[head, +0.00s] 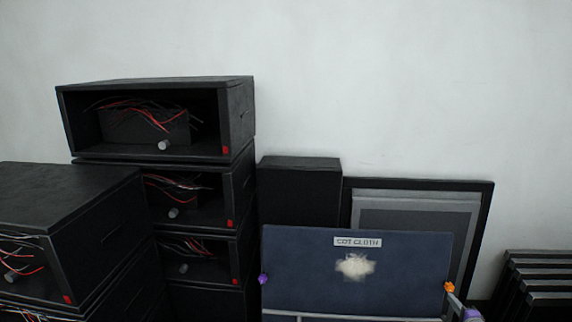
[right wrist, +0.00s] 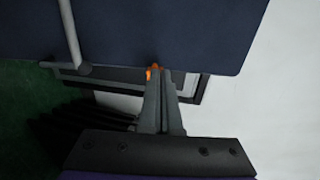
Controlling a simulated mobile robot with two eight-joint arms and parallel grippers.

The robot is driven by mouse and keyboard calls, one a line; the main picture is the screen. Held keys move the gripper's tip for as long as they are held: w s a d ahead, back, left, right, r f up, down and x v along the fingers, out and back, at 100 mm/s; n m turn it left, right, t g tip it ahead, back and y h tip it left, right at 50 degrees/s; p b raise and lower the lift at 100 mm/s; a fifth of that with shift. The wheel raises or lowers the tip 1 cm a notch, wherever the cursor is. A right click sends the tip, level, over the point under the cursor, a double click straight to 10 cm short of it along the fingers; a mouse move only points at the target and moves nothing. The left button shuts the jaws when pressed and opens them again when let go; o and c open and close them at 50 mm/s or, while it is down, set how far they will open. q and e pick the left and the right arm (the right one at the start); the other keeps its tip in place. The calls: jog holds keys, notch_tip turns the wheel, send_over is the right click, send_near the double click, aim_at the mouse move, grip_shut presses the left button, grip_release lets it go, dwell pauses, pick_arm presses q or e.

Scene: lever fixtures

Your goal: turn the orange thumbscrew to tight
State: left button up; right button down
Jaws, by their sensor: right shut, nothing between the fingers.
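The orange thumbscrew (head: 450,286) sits at the right edge of a dark blue panel (head: 310,270). In the right wrist view a little of the orange thumbscrew (right wrist: 149,73) shows at the fingertips, which hide most of it. My right gripper (head: 455,298) is just below the thumbscrew in the head view. In the wrist view my right gripper (right wrist: 158,72) has its grey fingers together, with nothing held between them. The tips are at or very close to the thumbscrew; I cannot tell whether they touch it. My left gripper is not in view.
The panel bears a label (head: 358,242), a pale fluffy patch (head: 355,266) and a purple knob (head: 263,279) at its left edge. A grey bar (right wrist: 72,35) crosses it in the wrist view. Black wired boxes (head: 160,120) stand left; a dark frame (head: 485,215) leans behind.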

jog(key=f+x, duration=0.1)
jog(key=x, duration=0.5)
dwell(0.6)
jog(key=shift+s+d+r, duration=0.1)
jog(key=shift+d, duration=0.25)
dwell(0.6)
jog(key=shift+d+r, duration=0.1)
jog(key=shift+r, duration=0.15)
dwell(0.4)
jog(key=shift+a, duration=0.35)
jog(key=v, duration=0.6)
jog(key=shift+a, duration=0.15)
